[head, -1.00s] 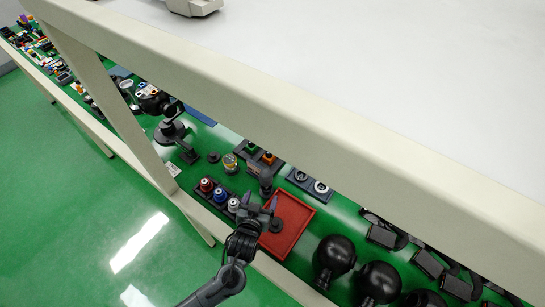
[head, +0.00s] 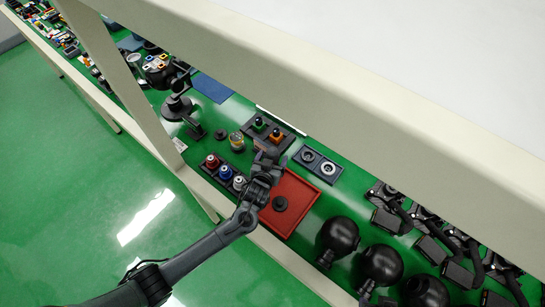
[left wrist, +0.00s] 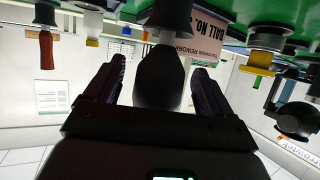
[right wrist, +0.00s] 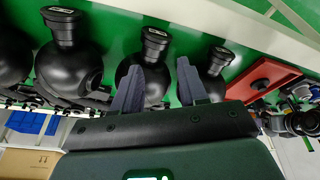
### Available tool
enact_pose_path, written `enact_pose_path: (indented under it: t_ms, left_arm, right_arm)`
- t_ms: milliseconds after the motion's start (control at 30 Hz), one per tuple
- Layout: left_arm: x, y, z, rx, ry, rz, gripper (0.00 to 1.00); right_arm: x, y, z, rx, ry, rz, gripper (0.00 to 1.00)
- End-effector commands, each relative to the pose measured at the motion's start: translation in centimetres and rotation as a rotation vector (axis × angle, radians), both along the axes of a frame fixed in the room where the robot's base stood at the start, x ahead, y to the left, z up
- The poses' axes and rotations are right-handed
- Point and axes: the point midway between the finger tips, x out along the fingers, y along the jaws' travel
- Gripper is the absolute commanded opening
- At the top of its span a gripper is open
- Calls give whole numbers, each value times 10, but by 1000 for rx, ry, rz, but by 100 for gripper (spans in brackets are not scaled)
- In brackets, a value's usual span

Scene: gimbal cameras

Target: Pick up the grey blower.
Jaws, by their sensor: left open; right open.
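The blower, a dark grey bulb (left wrist: 160,82) with a narrow neck, shows in the left wrist view between the fingers of my left gripper (left wrist: 161,65). The gripper is open, one finger on each side of the bulb, with a gap on both sides. In the head view my left gripper (head: 268,162) is at the upper left corner of the red tray and hides most of the blower. My right gripper (right wrist: 160,64) is open and empty in the right wrist view, in front of round black bulbs.
The red tray (head: 312,200) holds a dark round piece (head: 280,203). Red, blue and white capped items (head: 226,174) stand just left of the gripper. A rack with green and orange pieces (head: 268,130) and a two-ring holder (head: 318,163) are close behind. Large black bulbs (head: 338,238) stand front right.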

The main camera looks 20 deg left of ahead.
Motion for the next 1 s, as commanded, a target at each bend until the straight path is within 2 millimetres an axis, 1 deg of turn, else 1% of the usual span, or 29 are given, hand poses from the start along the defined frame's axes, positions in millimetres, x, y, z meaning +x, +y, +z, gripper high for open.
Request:
enact_pose_path:
  t_ms: [100, 300, 333, 700, 733, 1000]
  left_arm:
    - [5, 0, -2, 0, 0, -1, 83]
    - [5, 0, -2, -1, 0, -1, 83]
    - [5, 0, -2, -1, 0, -1, 82]
    - [5, 0, -2, 0, 1, -1, 25]
    - [5, 0, -2, -1, 0, -1, 23]
    - [5, 0, -1, -1, 0, -1, 23]
  right_arm:
    - [0, 0, -1, 0, -1, 0, 43]
    - [0, 0, -1, 1, -1, -1, 43]
    - [0, 0, 0, 1, -1, -1, 43]
    - [1, 2, 0, 9, -2, -6, 43]
    - [1, 2, 0, 10, -2, -5, 43]
    - [1, 2, 0, 10, -2, -6, 43]
